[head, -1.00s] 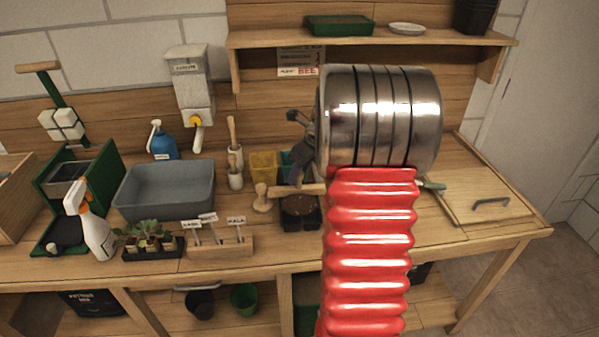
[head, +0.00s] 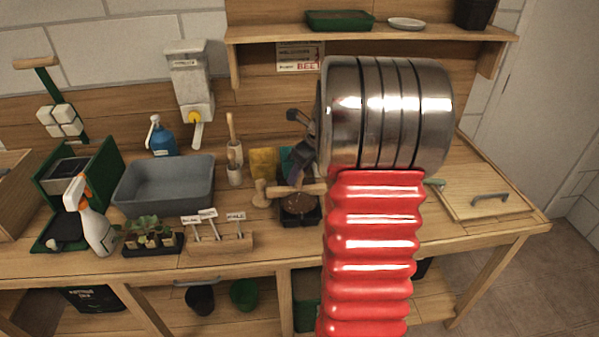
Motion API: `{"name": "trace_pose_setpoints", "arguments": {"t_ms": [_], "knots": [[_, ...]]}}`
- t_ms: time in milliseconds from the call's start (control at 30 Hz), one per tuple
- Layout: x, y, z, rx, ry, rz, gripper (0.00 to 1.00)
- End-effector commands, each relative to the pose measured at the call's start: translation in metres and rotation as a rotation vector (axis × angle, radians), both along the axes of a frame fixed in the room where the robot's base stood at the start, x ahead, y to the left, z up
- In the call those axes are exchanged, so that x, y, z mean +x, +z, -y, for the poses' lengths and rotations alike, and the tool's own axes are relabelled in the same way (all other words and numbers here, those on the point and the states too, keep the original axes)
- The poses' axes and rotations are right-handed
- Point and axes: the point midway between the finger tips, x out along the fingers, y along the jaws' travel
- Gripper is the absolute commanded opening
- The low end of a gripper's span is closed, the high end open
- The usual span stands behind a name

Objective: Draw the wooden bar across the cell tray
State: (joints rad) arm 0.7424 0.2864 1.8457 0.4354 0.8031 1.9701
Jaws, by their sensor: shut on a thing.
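The wooden bar (head: 284,190) lies level at the near side of my gripper (head: 297,177), which is shut on it. The cell tray (head: 313,217) is a small black tray on the bench, with brown soil showing in it. The bar crosses over the tray's back part in this view. I cannot tell whether it touches the rim or the soil. My arm hides the tray's right side and the bar's right end.
A wooden tamper (head: 261,194) stands just left of the tray. Yellow (head: 264,163) and teal pots stand behind. A label holder (head: 222,243), seedling tray (head: 153,243), spray bottle (head: 90,222) and grey basin (head: 164,187) are to the left. A board with a handle (head: 488,190) lies at right.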

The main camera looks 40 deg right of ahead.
Motion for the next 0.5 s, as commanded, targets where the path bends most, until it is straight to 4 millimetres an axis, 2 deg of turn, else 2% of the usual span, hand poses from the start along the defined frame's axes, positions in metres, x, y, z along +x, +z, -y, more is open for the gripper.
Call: {"name": "trace_pose_setpoints", "arguments": {"t_ms": [500], "knots": [[-0.0049,0.0005,-0.0032,-0.002,-0.001,0.002,0.08]]}}
